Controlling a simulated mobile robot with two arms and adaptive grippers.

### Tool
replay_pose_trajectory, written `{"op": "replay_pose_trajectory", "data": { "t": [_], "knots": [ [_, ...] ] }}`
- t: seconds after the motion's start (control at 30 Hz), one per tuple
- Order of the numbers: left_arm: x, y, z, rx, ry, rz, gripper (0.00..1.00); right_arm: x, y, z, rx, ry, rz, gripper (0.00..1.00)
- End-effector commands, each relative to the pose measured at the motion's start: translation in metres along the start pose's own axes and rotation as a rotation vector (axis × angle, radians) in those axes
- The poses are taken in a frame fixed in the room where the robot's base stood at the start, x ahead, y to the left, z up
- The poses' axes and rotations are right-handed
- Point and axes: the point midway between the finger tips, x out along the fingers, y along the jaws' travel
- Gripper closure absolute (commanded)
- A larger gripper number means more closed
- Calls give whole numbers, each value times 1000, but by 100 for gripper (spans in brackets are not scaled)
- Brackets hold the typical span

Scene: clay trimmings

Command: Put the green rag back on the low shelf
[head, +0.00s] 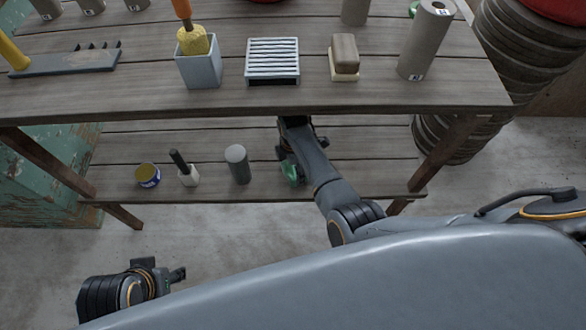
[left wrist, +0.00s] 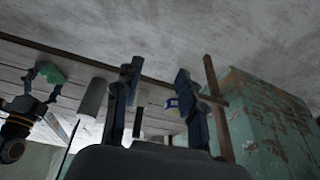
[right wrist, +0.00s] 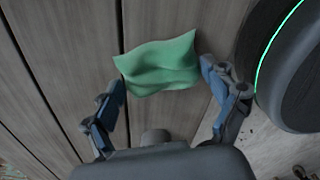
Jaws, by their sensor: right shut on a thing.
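The green rag (head: 290,174) is at the low shelf (head: 340,178), toward its front edge and right part. It also shows in the right wrist view (right wrist: 158,62), spread between the two fingertips, and in the left wrist view (left wrist: 50,73). My right gripper (head: 289,160) reaches in under the upper tabletop and is shut on the rag. I cannot tell whether the rag touches the boards. My left gripper (head: 178,274) is low in front of the shelf, left of the rag. In the left wrist view its fingers (left wrist: 157,78) stand apart with nothing held between them.
The upper tabletop (head: 300,102) overhangs my right arm. A table leg (head: 440,150) stands at right.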

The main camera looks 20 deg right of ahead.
Motion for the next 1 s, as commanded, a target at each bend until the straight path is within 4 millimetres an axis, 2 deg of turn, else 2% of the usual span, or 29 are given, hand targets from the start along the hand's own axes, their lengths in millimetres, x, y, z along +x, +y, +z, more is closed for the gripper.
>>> {"op": "replay_pose_trajectory", "data": {
  "t": [0.37,0.4,0.43,0.83,0.93,1.0],
  "knots": [
    [-1,0,0,0,2,-1,60,4,1,0,-1,-1,2,39],
    [-1,0,0,0,2,-1,60,4,1,0,-1,0,3,6],
    [-1,0,0,0,2,-1,60,4,1,0,-1,0,2,0],
    [-2,0,0,0,2,-1,60,2,1,0,0,0,2,0],
    [-4,0,-2,0,5,0,60,-7,1,1,0,-1,2,0],
    [8,0,-2,0,-10,1,60,-18,1,1,0,-1,4,0]
  ]
}}
